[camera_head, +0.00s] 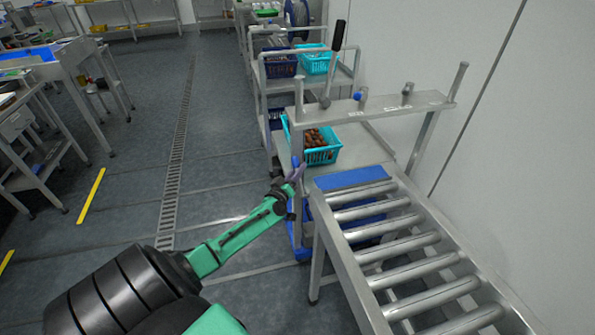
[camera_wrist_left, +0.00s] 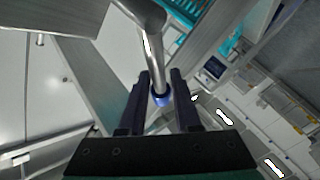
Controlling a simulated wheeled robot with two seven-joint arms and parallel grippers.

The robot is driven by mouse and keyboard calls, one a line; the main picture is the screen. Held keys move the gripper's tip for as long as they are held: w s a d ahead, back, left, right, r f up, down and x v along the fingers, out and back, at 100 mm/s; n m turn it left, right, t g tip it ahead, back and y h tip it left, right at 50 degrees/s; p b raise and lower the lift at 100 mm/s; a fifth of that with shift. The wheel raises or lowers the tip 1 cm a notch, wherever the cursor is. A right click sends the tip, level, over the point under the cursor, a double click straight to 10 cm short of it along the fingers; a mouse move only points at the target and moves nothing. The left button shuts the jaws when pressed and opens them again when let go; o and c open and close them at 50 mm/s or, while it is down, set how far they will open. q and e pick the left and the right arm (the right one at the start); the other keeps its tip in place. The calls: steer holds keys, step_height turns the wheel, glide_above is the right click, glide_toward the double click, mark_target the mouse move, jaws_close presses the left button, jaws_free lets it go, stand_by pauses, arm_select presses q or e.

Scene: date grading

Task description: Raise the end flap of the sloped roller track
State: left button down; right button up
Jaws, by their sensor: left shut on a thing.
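The sloped roller track (camera_head: 405,245) runs from the lower right up to the middle of the head view, with several steel rollers. A flat blue plate (camera_head: 352,178) lies across its far end and looks like the end flap. My left gripper (camera_head: 297,170) is at the left of that far end. In the left wrist view, its two dark fingers (camera_wrist_left: 160,98) are shut around the end of a metal rod (camera_wrist_left: 152,50) with a blue tip (camera_wrist_left: 162,98). I cannot tell whether this rod belongs to the flap. My right gripper is out of view.
A turquoise basket (camera_head: 320,155) of brown dates stands on a metal shelf just beyond the track. A wall closes the right side. Open floor (camera_head: 225,120) lies left.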

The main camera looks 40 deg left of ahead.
arm_select(q)
steer(key=shift+s+f, duration=0.1)
steer(key=shift+f, duration=0.1)
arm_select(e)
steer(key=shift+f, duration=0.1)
